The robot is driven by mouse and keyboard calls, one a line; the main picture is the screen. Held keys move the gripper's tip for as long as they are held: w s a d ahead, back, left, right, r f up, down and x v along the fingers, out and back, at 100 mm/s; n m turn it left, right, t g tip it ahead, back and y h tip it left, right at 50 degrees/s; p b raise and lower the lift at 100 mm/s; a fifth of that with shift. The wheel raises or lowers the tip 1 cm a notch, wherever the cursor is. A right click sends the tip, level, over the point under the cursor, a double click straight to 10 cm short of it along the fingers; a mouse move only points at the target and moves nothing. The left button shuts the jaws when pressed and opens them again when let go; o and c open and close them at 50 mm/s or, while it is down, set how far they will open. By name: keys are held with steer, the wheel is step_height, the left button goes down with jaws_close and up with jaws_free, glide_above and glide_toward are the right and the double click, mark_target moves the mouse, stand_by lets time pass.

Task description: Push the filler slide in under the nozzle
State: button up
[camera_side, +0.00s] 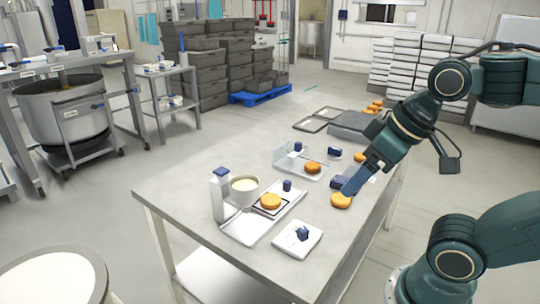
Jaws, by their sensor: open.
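The filler (220,197) is a white upright with a blue cap, at the left of the metal table. Its hopper (244,197) holds something cream-coloured. I cannot make out the nozzle below it. The filler slide (289,205) is a light metal tray beside the hopper, to its right. An orange-brown round (271,202) sits on it over a dark square, and a small blue knob (287,185) stands at its back. My gripper (350,188) is open, to the right of the slide and apart from it, low over another round (341,201). Its fingertips partly overlap that round in view.
A white pad with a blue item (298,240) lies at the table's front. Behind the slide is a clear-sided tray (290,163) with a round. A grey box (350,126) stands farther back.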

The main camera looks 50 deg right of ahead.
steer(key=shift+c, duration=0.5)
steer(key=shift+w, duration=0.1)
steer(key=c, duration=0.7)
steer(key=g, duration=0.6)
glide_above(287, 181)
step_height(287, 181, down, 10)
steer(key=shift+r, duration=0.2)
step_height(287, 181, down, 14)
steer(key=shift+r, duration=0.1)
